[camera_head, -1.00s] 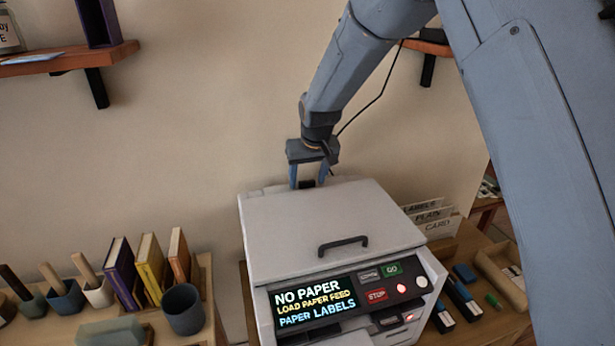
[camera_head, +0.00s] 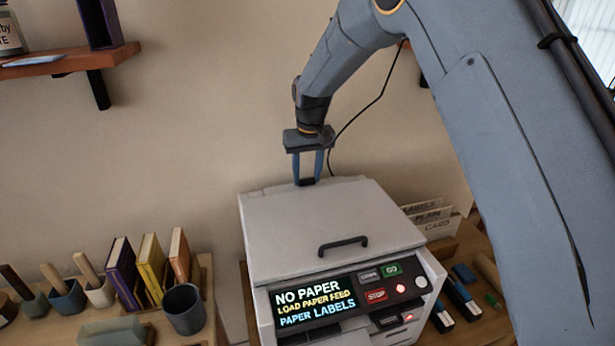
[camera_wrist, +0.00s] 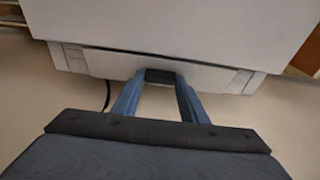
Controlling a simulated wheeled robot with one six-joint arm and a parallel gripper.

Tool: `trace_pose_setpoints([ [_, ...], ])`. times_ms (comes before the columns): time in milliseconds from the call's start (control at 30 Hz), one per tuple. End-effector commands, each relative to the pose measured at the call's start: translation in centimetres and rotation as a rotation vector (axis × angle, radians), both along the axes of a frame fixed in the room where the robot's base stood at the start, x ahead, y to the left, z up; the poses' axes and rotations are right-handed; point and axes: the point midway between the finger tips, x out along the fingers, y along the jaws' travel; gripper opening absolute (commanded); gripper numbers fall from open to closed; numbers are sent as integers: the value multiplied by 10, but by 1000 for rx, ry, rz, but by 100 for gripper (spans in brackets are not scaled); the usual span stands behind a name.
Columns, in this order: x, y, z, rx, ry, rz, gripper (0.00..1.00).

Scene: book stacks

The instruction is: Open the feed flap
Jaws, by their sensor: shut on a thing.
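The printer (camera_head: 325,225) stands with its flat grey lid closed. Its screen (camera_head: 315,302) reads NO PAPER, LOAD PAPER FEED, PAPER LABELS. The feed flap (camera_wrist: 108,63) is a pale panel along the printer's rear edge in the wrist view, with a dark tab (camera_wrist: 160,76) at its middle. My gripper (camera_head: 307,182) points down behind the lid's back edge. In the wrist view its two blue fingers (camera_wrist: 160,84) are shut on the dark tab. In the head view the flap itself is mostly hidden behind the lid.
Card holders marked LABELS, PLAIN and CARD (camera_head: 432,215) stand right of the printer. Books (camera_head: 150,268), a dark cup (camera_head: 183,309) and stamps stand on the left table. A wall shelf (camera_head: 70,58) is at upper left. A cable hangs behind my gripper.

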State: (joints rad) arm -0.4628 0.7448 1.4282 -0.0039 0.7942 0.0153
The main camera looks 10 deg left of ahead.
Motion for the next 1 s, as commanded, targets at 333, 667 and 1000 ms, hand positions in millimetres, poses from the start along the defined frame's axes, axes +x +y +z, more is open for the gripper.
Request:
trace_pose_setpoints([
  [333,9,4,3,-72,149,0,17],
  [667,9,5,5,-81,170,0,17],
  [1000,9,4,5,-81,170,0,58],
])
